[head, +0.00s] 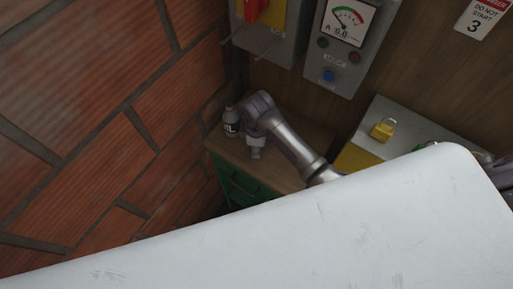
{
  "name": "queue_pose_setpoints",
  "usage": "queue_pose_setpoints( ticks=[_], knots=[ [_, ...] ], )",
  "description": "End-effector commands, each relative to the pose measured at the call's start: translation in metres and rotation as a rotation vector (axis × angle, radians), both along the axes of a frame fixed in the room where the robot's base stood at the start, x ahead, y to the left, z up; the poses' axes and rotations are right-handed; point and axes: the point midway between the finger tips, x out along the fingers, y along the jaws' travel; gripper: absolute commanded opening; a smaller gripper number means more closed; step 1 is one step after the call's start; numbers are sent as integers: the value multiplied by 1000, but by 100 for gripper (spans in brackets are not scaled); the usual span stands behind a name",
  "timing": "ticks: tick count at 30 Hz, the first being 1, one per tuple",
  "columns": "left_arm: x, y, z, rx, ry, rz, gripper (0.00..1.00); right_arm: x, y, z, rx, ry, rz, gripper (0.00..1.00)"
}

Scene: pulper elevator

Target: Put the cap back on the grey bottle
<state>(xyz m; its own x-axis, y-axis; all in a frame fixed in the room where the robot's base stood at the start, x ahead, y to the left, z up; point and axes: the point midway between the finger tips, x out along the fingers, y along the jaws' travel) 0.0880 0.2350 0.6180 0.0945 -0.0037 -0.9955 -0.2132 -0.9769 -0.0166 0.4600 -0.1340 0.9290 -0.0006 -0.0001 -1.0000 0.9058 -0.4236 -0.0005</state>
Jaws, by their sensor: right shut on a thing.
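The grey bottle (232,123) with a dark label stands on the small wooden-topped cabinet (285,178), at its left end near the brick wall. My right arm reaches in from the right, and its wrist is just right of the bottle. My right gripper (257,152) points down over the cabinet top, beside the bottle and apart from its label. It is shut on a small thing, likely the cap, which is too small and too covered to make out. My left gripper is not in view.
The brick wall (90,120) is close on the left of the bottle. A grey meter box (347,45) hangs above. A brass padlock (383,129) sits on a grey and yellow box at right. A large white scratched surface hides the foreground.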

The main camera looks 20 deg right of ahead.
Motion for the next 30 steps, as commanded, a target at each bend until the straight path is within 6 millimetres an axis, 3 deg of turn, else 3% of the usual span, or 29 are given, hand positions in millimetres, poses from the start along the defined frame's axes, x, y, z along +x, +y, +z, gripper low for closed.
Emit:
queue_pose_setpoints(
  ticks=[5, 11, 20, 24, 30],
  knots=[
    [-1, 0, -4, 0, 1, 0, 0, 1, 0, 8, 1, -4, 0, 17],
    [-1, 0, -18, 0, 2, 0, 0, 1, 0, 41, 2, -8, 2, 17],
    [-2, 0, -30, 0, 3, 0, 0, -50, -47, 78, -2, -4, 1, 17],
    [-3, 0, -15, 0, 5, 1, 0, -69, -65, 100, -6, -1, 2, 17],
    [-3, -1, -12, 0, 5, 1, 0, -83, -78, 109, -2, 0, 0, 17]
  ],
)
